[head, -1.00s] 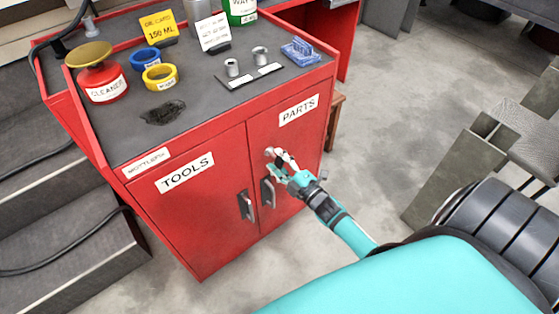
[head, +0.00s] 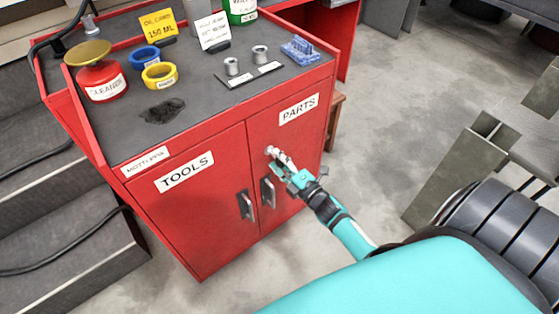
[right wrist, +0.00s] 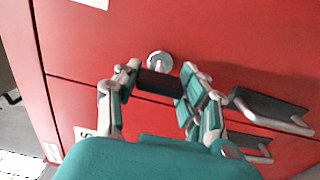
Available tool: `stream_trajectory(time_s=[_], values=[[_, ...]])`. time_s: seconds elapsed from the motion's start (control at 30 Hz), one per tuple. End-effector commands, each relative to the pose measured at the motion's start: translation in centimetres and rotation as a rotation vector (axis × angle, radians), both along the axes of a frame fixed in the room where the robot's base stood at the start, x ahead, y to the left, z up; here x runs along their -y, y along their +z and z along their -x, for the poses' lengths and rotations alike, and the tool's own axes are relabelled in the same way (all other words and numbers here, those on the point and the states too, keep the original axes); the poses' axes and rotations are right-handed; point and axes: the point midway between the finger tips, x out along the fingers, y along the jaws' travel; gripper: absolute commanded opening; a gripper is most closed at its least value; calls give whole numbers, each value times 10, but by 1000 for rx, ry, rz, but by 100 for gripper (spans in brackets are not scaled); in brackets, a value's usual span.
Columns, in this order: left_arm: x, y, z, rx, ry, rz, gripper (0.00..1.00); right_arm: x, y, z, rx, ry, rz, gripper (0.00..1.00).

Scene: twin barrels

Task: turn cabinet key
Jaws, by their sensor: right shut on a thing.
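The red cabinet (head: 195,215) has a TOOLS door and a PARTS door (head: 296,140), both closed. A round silver lock (head: 269,151) sits on the PARTS door above its handle; it also shows in the right wrist view (right wrist: 159,61). My right gripper (head: 279,162) is at the lock. In the right wrist view its fingers (right wrist: 156,86) are shut on the dark head of the key (right wrist: 158,83), which is up against the lock. The key's shaft is hidden. My left gripper is out of view.
The dark door handles, one on PARTS (head: 267,191) and one on TOOLS (head: 246,205), stick out just below the gripper. The cabinet top holds a red cleaner can (head: 102,82), tape rolls and small parts.

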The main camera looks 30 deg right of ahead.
Motion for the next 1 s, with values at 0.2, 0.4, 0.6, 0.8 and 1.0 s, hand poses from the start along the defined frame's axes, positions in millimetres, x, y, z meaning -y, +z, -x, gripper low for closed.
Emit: stream_trajectory(time_s=[0.2,0.4,0.6,0.8,1.0], values=[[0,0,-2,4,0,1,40,-1,-1,0,-2,2,2,51],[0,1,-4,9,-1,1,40,0,-1,0,-1,1,0,65],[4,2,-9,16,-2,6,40,0,-1,2,-1,0,0,65],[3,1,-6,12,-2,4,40,1,-2,26,-4,1,-1,65],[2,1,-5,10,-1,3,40,5,-2,70,-5,0,-1,65]])
